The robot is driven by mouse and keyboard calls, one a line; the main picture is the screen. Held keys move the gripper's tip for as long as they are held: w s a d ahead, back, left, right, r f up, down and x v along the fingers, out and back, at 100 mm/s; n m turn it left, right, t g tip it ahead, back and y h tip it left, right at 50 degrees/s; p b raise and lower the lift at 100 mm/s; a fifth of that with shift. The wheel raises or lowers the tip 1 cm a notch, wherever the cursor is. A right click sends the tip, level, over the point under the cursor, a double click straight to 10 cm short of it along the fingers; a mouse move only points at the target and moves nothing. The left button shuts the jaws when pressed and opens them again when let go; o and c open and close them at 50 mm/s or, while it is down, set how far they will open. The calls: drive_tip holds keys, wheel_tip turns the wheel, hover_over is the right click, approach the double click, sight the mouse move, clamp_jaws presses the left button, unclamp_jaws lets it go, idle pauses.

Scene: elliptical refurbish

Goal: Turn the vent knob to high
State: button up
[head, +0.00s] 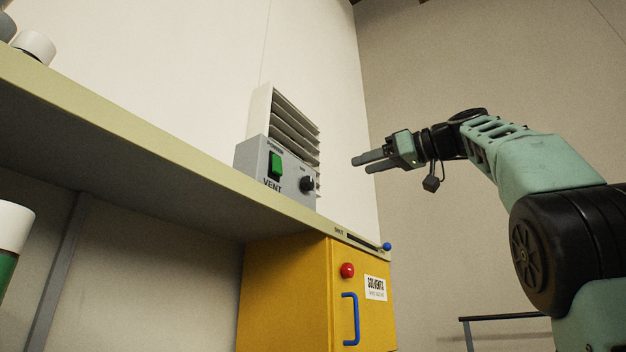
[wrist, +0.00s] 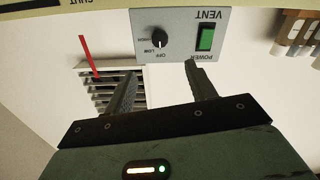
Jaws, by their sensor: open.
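The grey vent control box (head: 259,174) stands on the shelf, with a round black knob (head: 307,184) on its face. In the wrist view, which is upside down, the knob (wrist: 160,43) is beside OFF, LOW and HIGH marks; its pale pointer line appears to be toward OFF. A green power switch (head: 275,164) sits left of the knob and also shows in the wrist view (wrist: 205,38). My gripper (head: 360,166) is open and empty, to the right of the box and apart from it. Its fingers (wrist: 158,72) point toward the panel.
A white louvred vent (head: 293,127) stands behind the box. Below is a yellow solvents cabinet (head: 285,295) with a red knob (head: 347,270) and blue handle (head: 350,319). A blue-tipped slider (head: 386,246) is on the shelf edge. A red strip (wrist: 88,55) shows beside the vent.

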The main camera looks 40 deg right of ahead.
sight(311, 182)
drive_tip(key=p+x, duration=0.5)
drive_tip(key=x, duration=0.9)
drive_tip(key=shift+p, duration=0.4)
drive_tip(key=shift+w, duration=0.25)
drive_tip(key=shift+c, duration=0.4)
drive_tip(key=c, duration=0.9)
